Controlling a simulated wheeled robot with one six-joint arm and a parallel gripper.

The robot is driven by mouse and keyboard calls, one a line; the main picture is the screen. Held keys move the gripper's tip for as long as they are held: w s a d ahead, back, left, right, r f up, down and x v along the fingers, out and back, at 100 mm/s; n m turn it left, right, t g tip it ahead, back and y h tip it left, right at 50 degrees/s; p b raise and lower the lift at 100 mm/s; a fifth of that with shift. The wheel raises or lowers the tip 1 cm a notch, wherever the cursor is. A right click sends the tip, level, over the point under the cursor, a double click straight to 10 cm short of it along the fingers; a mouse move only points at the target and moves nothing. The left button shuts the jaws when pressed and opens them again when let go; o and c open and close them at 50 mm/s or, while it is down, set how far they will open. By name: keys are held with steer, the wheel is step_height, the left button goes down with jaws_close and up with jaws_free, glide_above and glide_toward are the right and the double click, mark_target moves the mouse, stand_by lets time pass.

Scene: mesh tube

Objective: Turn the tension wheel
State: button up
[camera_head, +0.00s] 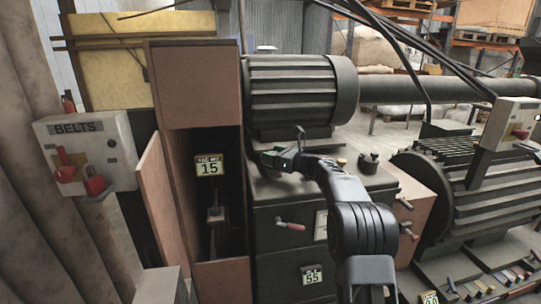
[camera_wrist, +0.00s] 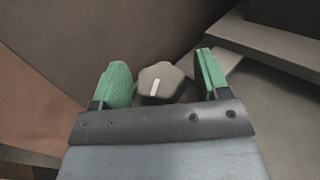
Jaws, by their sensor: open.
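A grey-brown lobed knob (camera_wrist: 159,80) with a white pointer mark shows in the wrist view; it looks like the tension wheel, though no label on it is readable. My gripper (camera_wrist: 161,68) has its green fingers apart, one on each side of the knob, with a gap at both sides. The knob appears slightly beyond or level with the fingertips; exact depth cannot be told. In the head view my gripper (camera_head: 275,159) is over the dark machine cabinet (camera_head: 268,214), below the ribbed motor. The knob cannot be made out there.
The ribbed motor (camera_head: 300,92) hangs close above my gripper. A tall brown cabinet (camera_head: 196,88) with an open door stands left of it. A "BELTS" switch box (camera_head: 88,150) is farther left. A dark knob (camera_head: 368,162) and red-handled levers (camera_head: 291,226) are nearby.

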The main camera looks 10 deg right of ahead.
steer(key=shift+w+a, duration=0.45)
steer(key=shift+a, duration=0.05)
steer(key=c, duration=0.9)
steer(key=shift+c, duration=0.2)
steer(key=shift+m+t+h+b, duration=0.3)
steer(key=shift+h+b, duration=0.1)
